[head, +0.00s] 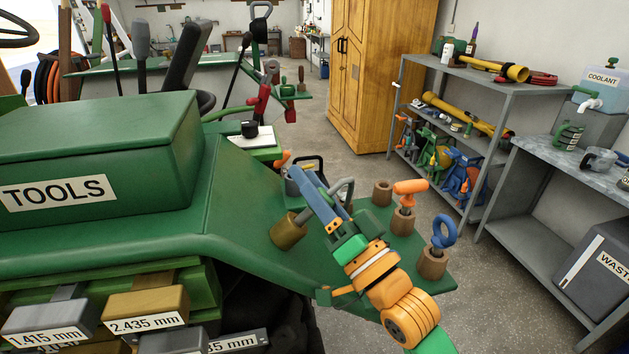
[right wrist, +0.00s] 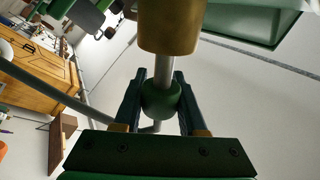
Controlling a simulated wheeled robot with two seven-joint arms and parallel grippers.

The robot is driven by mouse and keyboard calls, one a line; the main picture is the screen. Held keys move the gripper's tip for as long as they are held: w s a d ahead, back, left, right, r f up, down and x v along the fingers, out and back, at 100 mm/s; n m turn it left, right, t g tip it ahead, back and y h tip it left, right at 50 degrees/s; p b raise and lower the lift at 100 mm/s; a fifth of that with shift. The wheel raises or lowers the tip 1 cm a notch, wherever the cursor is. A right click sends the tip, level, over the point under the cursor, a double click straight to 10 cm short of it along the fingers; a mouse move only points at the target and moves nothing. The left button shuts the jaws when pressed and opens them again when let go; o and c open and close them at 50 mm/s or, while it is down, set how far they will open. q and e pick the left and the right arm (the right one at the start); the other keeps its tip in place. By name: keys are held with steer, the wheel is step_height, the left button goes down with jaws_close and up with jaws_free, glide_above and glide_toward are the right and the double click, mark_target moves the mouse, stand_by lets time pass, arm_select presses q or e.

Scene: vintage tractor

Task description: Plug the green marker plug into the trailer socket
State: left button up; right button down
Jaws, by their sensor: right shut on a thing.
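My right gripper (head: 316,196) reaches in from the lower right over the green fender; its fingertips also show in the right wrist view (right wrist: 160,76). It is shut on the green marker plug, whose rounded green part (right wrist: 161,98) sits between the fingers. A grey shaft (right wrist: 165,72) runs from it to a brass cylinder (right wrist: 168,25). The brass cylinder (head: 288,232) also shows in the head view, tilted, left of the gripper. Whether it belongs to the plug or is the socket, I cannot tell. The fingers hide the green part in the head view. My left gripper is not in view.
Wooden holders stand right of my gripper: one empty (head: 382,192), one with an orange handle (head: 410,187), one with a blue ring (head: 444,232). A green toolbox (head: 100,160) stands left. A grey shelf (head: 495,90) and wooden cabinet (head: 380,70) stand behind.

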steer(key=shift+s+a+f, duration=0.15)
steer(key=shift+a+f, duration=0.3)
steer(key=shift+c, duration=1.9)
jaws_free()
steer(key=b+v, duration=0.2)
steer(key=v, duration=0.5)
steer(key=shift+b, duration=0.3)
steer(key=shift+s, duration=0.1)
